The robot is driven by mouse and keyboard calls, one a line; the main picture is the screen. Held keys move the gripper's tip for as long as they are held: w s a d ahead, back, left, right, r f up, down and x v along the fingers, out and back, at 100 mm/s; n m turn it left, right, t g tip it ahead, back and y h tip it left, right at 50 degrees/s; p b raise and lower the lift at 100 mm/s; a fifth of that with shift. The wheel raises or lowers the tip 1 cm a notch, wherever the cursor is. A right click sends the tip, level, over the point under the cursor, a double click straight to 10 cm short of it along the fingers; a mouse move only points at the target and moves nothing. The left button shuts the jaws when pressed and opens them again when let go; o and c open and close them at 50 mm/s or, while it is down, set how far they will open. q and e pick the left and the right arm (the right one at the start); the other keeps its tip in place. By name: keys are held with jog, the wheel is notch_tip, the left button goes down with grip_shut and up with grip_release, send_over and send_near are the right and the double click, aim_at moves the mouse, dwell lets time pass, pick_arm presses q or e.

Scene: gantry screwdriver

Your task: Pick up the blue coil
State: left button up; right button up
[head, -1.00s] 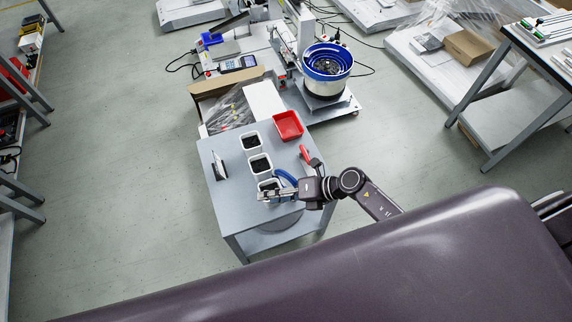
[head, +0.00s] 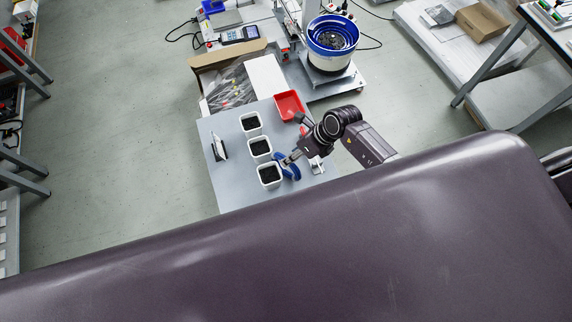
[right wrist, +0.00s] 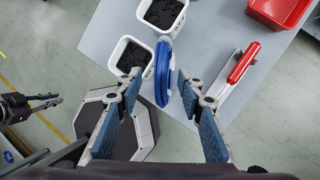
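The blue coil (right wrist: 162,70) is a ring seen nearly edge-on in the right wrist view, beside a white bin at the table's edge. It also shows in the head view (head: 290,172), partly hidden by my right gripper (head: 287,160). In the right wrist view my right gripper (right wrist: 158,78) is open, with a finger on each side of the coil and visible gaps to it. My left gripper (right wrist: 58,99) shows small at the left edge of the right wrist view, apart from the table; its opening is too small to judge.
White bins with black parts (head: 260,147) stand in a row on the grey table (head: 205,130). A red tray (head: 289,104) is at the back right. A red-handled tool (right wrist: 243,63) lies right of the coil. An open carton (head: 232,90) stands behind the table.

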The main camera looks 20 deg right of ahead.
jog(key=shift+x, duration=1.5)
jog(key=shift+d, duration=0.1)
grip_shut()
